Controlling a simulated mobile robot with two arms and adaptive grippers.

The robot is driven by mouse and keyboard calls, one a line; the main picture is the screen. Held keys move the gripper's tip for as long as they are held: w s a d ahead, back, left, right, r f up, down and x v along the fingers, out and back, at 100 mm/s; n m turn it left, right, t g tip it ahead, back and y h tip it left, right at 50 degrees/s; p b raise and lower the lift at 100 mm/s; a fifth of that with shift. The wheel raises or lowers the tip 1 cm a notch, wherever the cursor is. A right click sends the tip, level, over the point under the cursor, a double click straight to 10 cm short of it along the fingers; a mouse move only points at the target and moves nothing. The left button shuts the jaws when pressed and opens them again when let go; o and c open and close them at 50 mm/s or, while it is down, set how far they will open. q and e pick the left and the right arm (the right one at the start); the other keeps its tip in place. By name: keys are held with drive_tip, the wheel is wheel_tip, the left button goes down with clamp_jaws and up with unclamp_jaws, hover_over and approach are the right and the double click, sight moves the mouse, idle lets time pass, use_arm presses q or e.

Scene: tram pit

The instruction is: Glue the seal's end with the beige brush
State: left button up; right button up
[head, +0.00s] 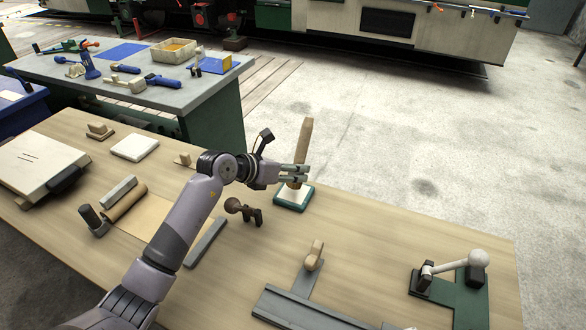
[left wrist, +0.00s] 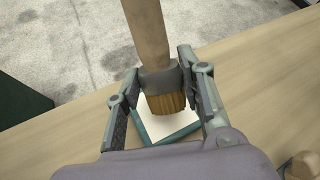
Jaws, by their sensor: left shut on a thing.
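The beige brush (head: 304,142) has a long wooden handle, and the left wrist view shows its grey ferrule and brown bristles (left wrist: 165,104). My left gripper (head: 293,173) is shut on the brush around the ferrule, with one finger on each side (left wrist: 162,76). The brush is nearly upright, bristles down, over a white pad in a teal-rimmed tray (head: 291,207). I cannot tell whether the bristles touch the pad. A grey strip-like part (head: 318,308) lies at the front of the wooden table; I cannot tell which piece is the seal. My right gripper is not in view.
A dark brown-knobbed tool (head: 236,206) stands left of the tray. A wooden-handled tool (head: 314,256) is by the grey strip. The table (head: 390,222) right of the tray is clear.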

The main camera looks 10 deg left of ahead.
sight(305, 153)
use_arm(q)
drive_tip(key=shift+f, duration=0.15)
drive_tip(key=shift+f+b, duration=0.4)
drive_tip(key=shift+f, duration=0.05)
idle(0.6)
idle(0.4)
wheel_tip(305, 153, up, 7)
drive_tip(key=p, duration=0.6)
drive_tip(key=shift+r, duration=0.15)
idle(0.7)
